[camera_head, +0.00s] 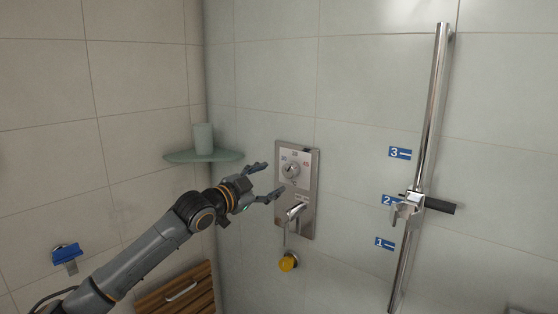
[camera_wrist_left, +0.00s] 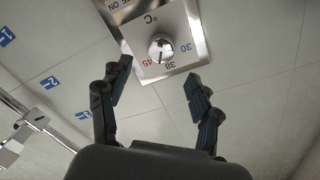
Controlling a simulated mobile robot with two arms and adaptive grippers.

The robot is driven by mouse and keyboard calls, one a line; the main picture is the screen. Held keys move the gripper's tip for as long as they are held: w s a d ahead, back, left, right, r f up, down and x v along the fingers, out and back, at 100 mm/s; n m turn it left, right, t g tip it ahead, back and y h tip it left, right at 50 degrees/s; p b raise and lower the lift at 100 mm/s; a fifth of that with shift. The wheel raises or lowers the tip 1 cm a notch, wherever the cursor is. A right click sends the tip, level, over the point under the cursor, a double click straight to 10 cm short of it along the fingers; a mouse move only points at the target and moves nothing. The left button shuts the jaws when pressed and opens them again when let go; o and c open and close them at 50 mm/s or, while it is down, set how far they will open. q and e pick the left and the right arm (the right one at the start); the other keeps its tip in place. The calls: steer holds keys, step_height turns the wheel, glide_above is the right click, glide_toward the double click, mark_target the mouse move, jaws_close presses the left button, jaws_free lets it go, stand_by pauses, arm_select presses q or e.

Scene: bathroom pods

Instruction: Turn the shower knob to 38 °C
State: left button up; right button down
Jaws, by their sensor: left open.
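The shower knob (camera_head: 290,169) is a round silver dial on a steel wall panel (camera_head: 308,226). In the left wrist view the knob (camera_wrist_left: 160,49) sits on a pale plate marked 30, 38, 45 and °C, with 45 in red. A short dark mark shows on the knob, but I cannot tell exactly which number it points to. My left gripper (camera_head: 268,181) is open and empty in front of the panel. In the left wrist view its fingers (camera_wrist_left: 160,73) are spread to both sides below the knob, apart from it. My right gripper is not in view.
A lever handle (camera_head: 297,212) sticks out below the knob, with a yellow round piece (camera_head: 288,262) under it. A chrome rail (camera_head: 431,110) with a holder stands to the right. A glass corner shelf (camera_head: 183,157) carries a cup (camera_head: 203,138). A wooden slatted seat (camera_head: 190,297) is low left.

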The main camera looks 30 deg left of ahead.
mark_target(288, 171)
arm_select(q)
steer(key=w, duration=0.2)
steer(key=w+p, duration=0.1)
steer(key=w, duration=0.1)
steer(key=w+p, duration=0.1)
steer(key=w, duration=0.1)
steer(key=shift+d+r, duration=0.1)
steer(key=shift+d, duration=0.2)
steer(key=shift+w, duration=0.45)
steer(key=c, duration=1.2)
